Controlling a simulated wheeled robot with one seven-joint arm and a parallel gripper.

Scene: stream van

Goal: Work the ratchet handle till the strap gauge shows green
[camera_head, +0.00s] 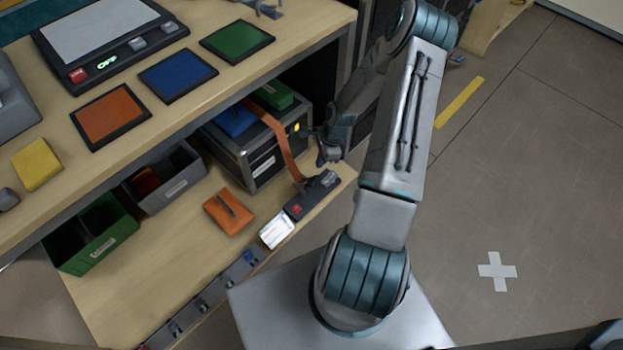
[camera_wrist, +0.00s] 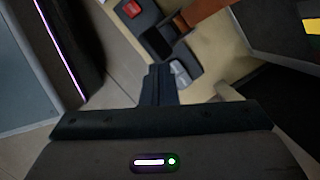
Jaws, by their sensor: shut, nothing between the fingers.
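The ratchet (camera_head: 312,196) is a dark block with a red patch and a grey handle (camera_head: 329,179), at the lower shelf's right end. It also shows in the wrist view (camera_wrist: 158,42), with its grey handle end (camera_wrist: 181,73) by my fingertips.
Blue and green blocks lie on the case beside the strap. An orange pouch (camera_head: 229,211) and a white card (camera_head: 277,231) lie left of the ratchet. Grey (camera_head: 177,184) and green (camera_head: 92,238) bins stand farther left. The worktop (camera_head: 210,94) overhangs the shelf. Floor to the right is open.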

